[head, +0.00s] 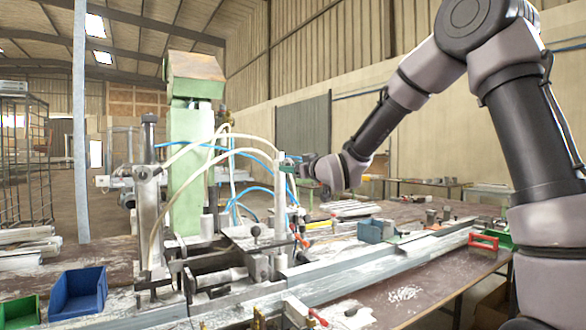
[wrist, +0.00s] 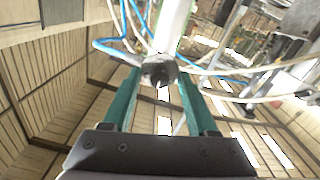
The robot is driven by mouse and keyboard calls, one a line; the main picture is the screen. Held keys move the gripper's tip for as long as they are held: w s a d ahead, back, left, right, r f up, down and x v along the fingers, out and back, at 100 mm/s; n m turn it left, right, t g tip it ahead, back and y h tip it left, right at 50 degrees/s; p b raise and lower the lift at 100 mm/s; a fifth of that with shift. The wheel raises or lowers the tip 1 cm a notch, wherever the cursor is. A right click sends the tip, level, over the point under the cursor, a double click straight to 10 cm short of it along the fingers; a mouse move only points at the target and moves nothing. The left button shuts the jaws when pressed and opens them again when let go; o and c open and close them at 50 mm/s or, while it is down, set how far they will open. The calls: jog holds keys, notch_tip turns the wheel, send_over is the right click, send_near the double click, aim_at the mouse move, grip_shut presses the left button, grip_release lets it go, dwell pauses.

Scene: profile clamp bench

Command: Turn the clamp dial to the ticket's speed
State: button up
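My gripper (head: 289,166) is at the upper end of a pale upright cylinder on the clamp machine (head: 187,165). In the wrist view my gripper (wrist: 156,88) shows two teal fingers standing apart. Between their tips is a dark round knob (wrist: 158,70), which looks like the clamp dial, on the end of a pale post. A narrow gap shows beside the knob, so the fingers do not seem closed on it. Any dial markings are too small to read. In the head view the knob cannot be made out behind the fingers. I see no readable ticket.
Blue and cream hoses (head: 240,152) loop close to the gripper, beside the green column. A long metal profile (head: 360,272) lies along the bench. A blue bin (head: 78,293) stands front left, and a red-handled tool (head: 483,241) is at right.

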grip_shut()
jog(key=shift+m, duration=0.4)
jog(key=m, duration=1.1)
dwell(0.3)
jog(key=shift+o, duration=1)
grip_release()
jog(key=shift+s, duration=0.1)
